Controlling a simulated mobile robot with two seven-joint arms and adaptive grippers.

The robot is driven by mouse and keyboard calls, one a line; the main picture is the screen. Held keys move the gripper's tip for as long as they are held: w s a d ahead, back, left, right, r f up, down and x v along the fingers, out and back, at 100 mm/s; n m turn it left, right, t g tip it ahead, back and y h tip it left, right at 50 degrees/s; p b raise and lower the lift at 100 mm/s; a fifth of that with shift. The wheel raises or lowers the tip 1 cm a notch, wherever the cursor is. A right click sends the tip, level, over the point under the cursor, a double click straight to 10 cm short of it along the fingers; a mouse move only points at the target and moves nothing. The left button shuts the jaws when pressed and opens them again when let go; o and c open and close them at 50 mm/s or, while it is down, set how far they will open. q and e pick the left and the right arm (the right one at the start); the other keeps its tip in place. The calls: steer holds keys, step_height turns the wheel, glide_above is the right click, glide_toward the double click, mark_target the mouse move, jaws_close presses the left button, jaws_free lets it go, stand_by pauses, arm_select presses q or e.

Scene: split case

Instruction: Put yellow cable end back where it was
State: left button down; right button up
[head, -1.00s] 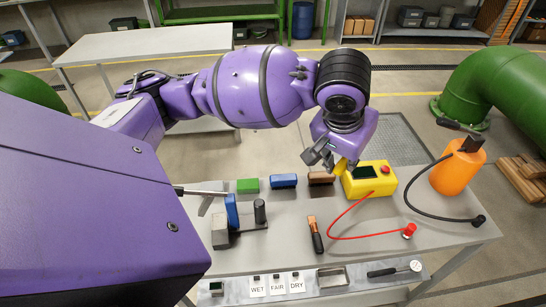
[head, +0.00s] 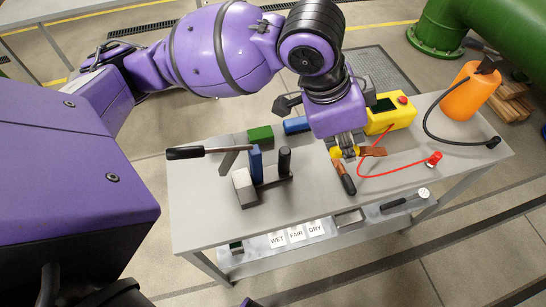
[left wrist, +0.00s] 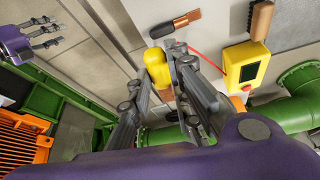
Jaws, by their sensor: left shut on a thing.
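My left gripper (head: 348,152) is above the grey table. It is shut on a yellow round-ended piece, which I take to be the yellow cable end (left wrist: 157,68). The piece also shows beside the fingers in the head view (head: 336,154). No cable can be made out on it, and the fingers hide part of it. A yellow box (head: 390,117) with a dark screen and a red button stands behind and to the right. A red cable runs from it to a red end (head: 433,159). My right gripper (left wrist: 42,33) shows empty in the left wrist view, its fingers apart.
A black-handled copper tool (head: 344,178) lies just below the gripper, with a brown brush (head: 373,151) beside it. A lever fixture (head: 255,172) stands left, near green (head: 260,135) and blue blocks (head: 296,125). An orange bottle (head: 470,92) with a black cable stands right.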

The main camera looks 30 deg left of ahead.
arm_select(q)
steer(key=s+d+f+m+g+h+b, duration=0.1)
steer(key=s+d+m+g+b, duration=0.15)
steer(key=d+m, duration=0.35)
steer(key=shift+m, duration=0.5)
steer(key=w+a+f, duration=0.1)
steer(key=a+f, duration=0.2)
steer(key=a, duration=0.1)
steer(key=w+a+f, duration=0.1)
steer(key=a+f, duration=0.2)
steer(key=a, duration=0.1)
steer(key=w+a+f, duration=0.1)
steer(key=a+f, duration=0.3)
steer(key=shift+w+a+b, duration=0.3)
steer(key=shift+a, duration=0.05)
steer(key=f, duration=0.3)
steer(key=shift+a+f, duration=0.15)
steer(key=shift+a, duration=0.05)
steer(key=shift+w, duration=0.1)
arm_select(e)
steer(key=f, duration=0.3)
steer(key=shift+w, duration=0.4)
arm_select(q)
steer(key=shift+f, duration=0.2)
steer(key=shift+f, duration=0.35)
arm_select(e)
steer(key=shift+w, duration=0.1)
